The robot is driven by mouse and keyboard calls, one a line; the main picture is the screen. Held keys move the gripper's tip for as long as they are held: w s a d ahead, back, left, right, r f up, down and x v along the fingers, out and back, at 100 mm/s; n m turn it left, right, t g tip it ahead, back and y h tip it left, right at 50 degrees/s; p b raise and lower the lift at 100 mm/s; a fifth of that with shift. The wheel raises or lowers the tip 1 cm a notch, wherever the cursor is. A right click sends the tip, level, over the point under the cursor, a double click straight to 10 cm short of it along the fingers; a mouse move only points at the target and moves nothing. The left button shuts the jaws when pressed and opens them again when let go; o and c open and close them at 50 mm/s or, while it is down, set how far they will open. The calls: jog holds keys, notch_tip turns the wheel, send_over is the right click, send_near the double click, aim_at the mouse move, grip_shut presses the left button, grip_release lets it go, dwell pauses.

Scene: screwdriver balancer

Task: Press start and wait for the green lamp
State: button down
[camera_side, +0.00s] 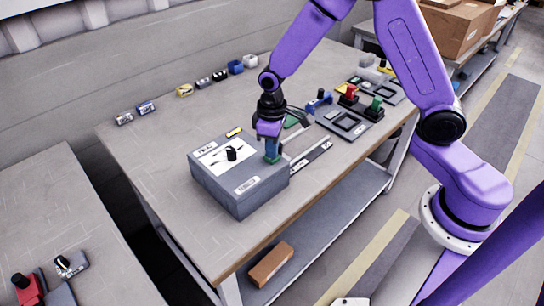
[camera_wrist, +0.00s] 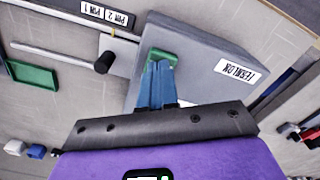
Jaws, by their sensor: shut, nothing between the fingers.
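My gripper (camera_side: 272,158) points down at the right rear corner of a grey box (camera_side: 240,205) with white labels and a white top panel. In the wrist view my blue fingers (camera_wrist: 157,72) are together and empty, and the box (camera_wrist: 205,55) lies under them. A green piece (camera_wrist: 160,56) shows at the fingertips; I cannot tell whether it is a button, a lamp or part of the fingers, or whether it is touched. A black knob (camera_side: 231,154) stands on the box's panel. I cannot make out a lit lamp.
Small devices (camera_side: 185,90) line the back. A green tray (camera_wrist: 32,76) shows in the wrist view. The bench left of the box is clear.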

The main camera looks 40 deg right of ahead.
jog(key=shift+r, duration=3.5)
notch_tip(320, 180, up, 6)
jog(key=s+d+n, duration=0.2)
jog(key=s+n, duration=0.1)
jog(key=s, duration=1)
jog(key=s+d+n, duration=0.2)
jog(key=s+n, duration=0.1)
jog(key=s, duration=1.1)
jog(key=shift+d+r+n, duration=0.2)
jog(key=shift+d+n, duration=0.1)
jog(key=shift+d, duration=0.05)
dwell(1.2)
